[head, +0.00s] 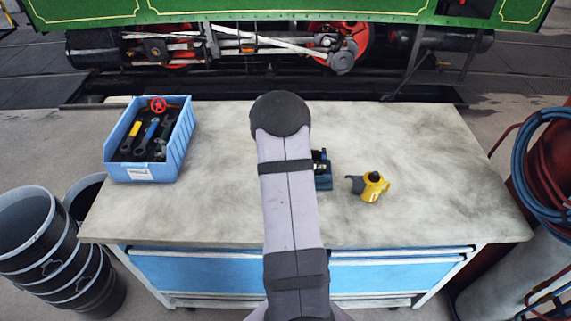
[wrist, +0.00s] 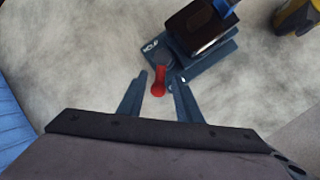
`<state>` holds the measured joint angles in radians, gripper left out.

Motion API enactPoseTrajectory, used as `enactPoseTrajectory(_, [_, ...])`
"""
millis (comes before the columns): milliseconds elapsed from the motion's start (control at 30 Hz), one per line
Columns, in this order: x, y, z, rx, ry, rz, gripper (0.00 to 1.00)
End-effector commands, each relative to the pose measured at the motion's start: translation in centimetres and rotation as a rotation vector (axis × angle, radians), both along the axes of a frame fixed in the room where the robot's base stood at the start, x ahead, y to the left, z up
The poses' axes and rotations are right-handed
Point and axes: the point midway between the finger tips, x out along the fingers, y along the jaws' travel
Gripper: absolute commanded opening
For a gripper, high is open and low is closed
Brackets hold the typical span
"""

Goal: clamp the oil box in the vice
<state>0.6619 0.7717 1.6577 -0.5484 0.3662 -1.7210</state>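The blue vice (wrist: 205,62) is on the bench in the wrist view; in the head view its visible part (head: 324,182) shows just right of my arm, which covers the rest. A dark brown, box-shaped block (wrist: 197,28), apparently the oil box, sits at the vice with a bright blue part at its upper corner. Whether the jaws touch it I cannot tell. The vice's red handle (wrist: 158,83) points toward my gripper (wrist: 161,76). My gripper is open, with one finger on each side of the handle and visible gaps. In the head view my gripper is hidden behind my arm.
A yellow and grey tool or can (head: 372,187) stands right of the vice. A blue bin (head: 182,150) of tools stands at the bench's left. The bench top (head: 430,150) is clear on the right. A green steam tram (head: 300,10) is behind the bench.

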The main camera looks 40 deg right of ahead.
Motion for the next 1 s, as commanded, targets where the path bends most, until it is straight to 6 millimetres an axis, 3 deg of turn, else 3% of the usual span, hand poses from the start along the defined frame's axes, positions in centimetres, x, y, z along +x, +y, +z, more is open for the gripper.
enactPoseTrajectory(333, [0.05, -0.12, -0.3, 0.0, 0.0, 0.001, 0.32])
enactPoseTrajectory(467, [0.06, -0.11, -0.28, 0.0, 0.0, 0.001, 0.03])
enactPoseTrajectory(500, [0.06, -0.11, -0.28, 0.0, 0.0, 0.001, 0.0])
enactPoseTrajectory(1000, [0.67, -0.07, -0.59, -0.002, 0.0, -0.089, 0.0])
